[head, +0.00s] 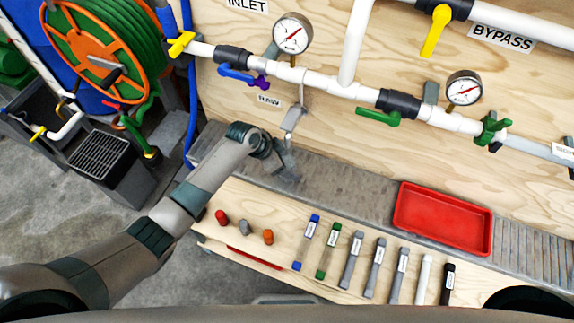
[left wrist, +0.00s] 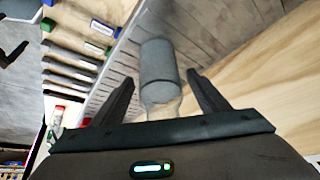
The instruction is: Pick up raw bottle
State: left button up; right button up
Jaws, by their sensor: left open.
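A bottle-like thing with a grey cylindrical part and a clear, see-through end (left wrist: 158,62) shows in the left wrist view. It lies between the fingers of my left gripper (left wrist: 160,80), with a gap on each side. My left gripper (head: 284,164) is open. In the head view it is over the grey metal strip at the back of the bench, just below a metal spout (head: 291,118). The bottle is hardly distinguishable there, largely hidden by the gripper. No label on it is readable. My right gripper is not in view.
White pipes with gauges (head: 292,34) and coloured valves run along the wooden wall. A red tray (head: 443,219) sits on the right. Several labelled tubes (head: 352,259) and small caps (head: 245,227) lie along the bench front. A hose reel (head: 105,50) is at the left.

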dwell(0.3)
pick_arm(q)
jog(key=c, duration=1.4)
jog(key=shift+r, duration=0.15)
jog(key=shift+c, duration=0.2)
jog(key=shift+r+b, duration=0.35)
jog(key=shift+r, duration=0.05)
jog(key=shift+a+r, duration=0.15)
jog(key=shift+a, duration=0.05)
jog(key=s+a+b, duration=0.2)
jog(key=s+a, duration=0.1)
jog(key=a, duration=0.5)
jog(key=s+a+b, duration=0.3)
jog(key=s+a, duration=0.1)
jog(key=a, duration=0.4)
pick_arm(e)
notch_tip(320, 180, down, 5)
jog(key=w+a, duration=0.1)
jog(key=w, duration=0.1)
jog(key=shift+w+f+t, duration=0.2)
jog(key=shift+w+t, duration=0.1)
pick_arm(q)
jog(key=shift+a+r, duration=0.1)
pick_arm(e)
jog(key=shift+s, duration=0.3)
